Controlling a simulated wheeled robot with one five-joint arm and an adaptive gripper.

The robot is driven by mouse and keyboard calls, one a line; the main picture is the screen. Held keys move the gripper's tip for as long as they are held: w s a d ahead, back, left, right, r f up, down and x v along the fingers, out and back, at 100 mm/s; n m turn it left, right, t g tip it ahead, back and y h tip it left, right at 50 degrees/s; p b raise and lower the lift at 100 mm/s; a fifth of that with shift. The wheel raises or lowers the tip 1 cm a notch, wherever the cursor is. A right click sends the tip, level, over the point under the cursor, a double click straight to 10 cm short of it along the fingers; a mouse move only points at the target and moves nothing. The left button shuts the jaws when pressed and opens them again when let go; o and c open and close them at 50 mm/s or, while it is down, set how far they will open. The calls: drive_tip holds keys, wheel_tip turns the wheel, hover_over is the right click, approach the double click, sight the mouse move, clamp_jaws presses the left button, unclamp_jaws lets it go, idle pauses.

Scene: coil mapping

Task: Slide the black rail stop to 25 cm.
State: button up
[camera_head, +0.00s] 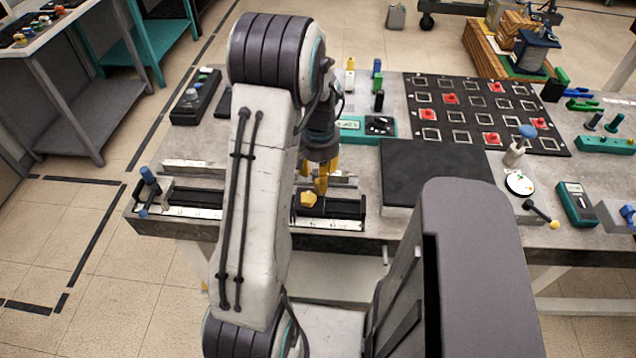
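A long rail (345,208) with a white scale strip (330,223) runs along the near left edge of the workbench. My arm crosses in front of it and hides its middle. My gripper (314,192) has yellow fingers and is low over the rail, just right of my arm. Dark parts show around the fingertips, but I cannot tell which is the black rail stop, or whether the fingers touch it. The scale numbers are too small to read. The finger gap is not clear.
A blue-handled clamp (149,180) stands at the rail's left end. A black pad (440,172) lies right of the rail, and a black grid board (485,112) with red pieces lies behind it. A teal-based device (368,128) sits behind the gripper.

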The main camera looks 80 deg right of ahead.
sight(310, 195)
drive_tip(key=shift+f, duration=1.8)
clamp_jaws()
